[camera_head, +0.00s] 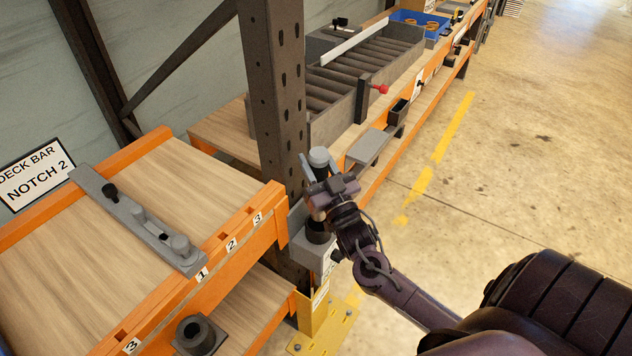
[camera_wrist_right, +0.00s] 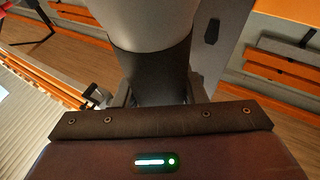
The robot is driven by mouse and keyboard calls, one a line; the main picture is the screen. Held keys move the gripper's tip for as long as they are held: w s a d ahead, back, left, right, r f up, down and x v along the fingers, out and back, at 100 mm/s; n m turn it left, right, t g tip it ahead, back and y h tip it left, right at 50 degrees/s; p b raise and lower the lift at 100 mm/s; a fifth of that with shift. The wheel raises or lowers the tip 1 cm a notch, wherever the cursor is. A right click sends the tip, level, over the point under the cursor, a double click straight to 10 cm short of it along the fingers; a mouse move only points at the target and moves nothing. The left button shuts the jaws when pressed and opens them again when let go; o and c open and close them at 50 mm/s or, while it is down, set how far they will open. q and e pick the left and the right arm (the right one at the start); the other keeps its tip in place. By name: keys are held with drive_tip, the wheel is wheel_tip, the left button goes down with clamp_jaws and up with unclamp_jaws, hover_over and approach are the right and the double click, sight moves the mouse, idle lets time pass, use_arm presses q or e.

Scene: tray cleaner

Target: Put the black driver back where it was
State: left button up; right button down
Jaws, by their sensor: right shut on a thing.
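The black driver has a pale grey round end (camera_head: 319,157) and a dark body; it also shows in the right wrist view (camera_wrist_right: 157,72). My right gripper (camera_head: 321,177) is shut around it beside the dark rack post. The driver looks upright. Its black lower part (camera_head: 318,234) shows under the gripper, at a grey holder (camera_head: 307,248) on the post. The gripper hides the middle of the driver, and I cannot tell whether its lower end sits inside the holder. My left gripper is not in view.
The dark post (camera_head: 275,80) stands close to the gripper. A wooden shelf (camera_head: 185,165) at left bears a grey bar (camera_head: 135,215) with knobs. A black socket (camera_head: 198,335) sits lower. A grey plate (camera_head: 370,147) juts out behind. Open floor lies right.

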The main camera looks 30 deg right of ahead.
wheel_tip(320, 180, down, 6)
drive_tip(key=shift+s+d, duration=0.1)
drive_tip(key=shift+s, duration=0.05)
drive_tip(key=shift+w+f, duration=0.2)
drive_tip(key=shift+f, duration=0.1)
drive_tip(key=shift+f, duration=0.2)
drive_tip(key=c, duration=0.9)
unclamp_jaws()
drive_tip(key=shift+s, duration=0.1)
drive_tip(key=shift+r, duration=0.15)
drive_tip(key=b+v, duration=0.1)
drive_tip(key=v, duration=1.1)
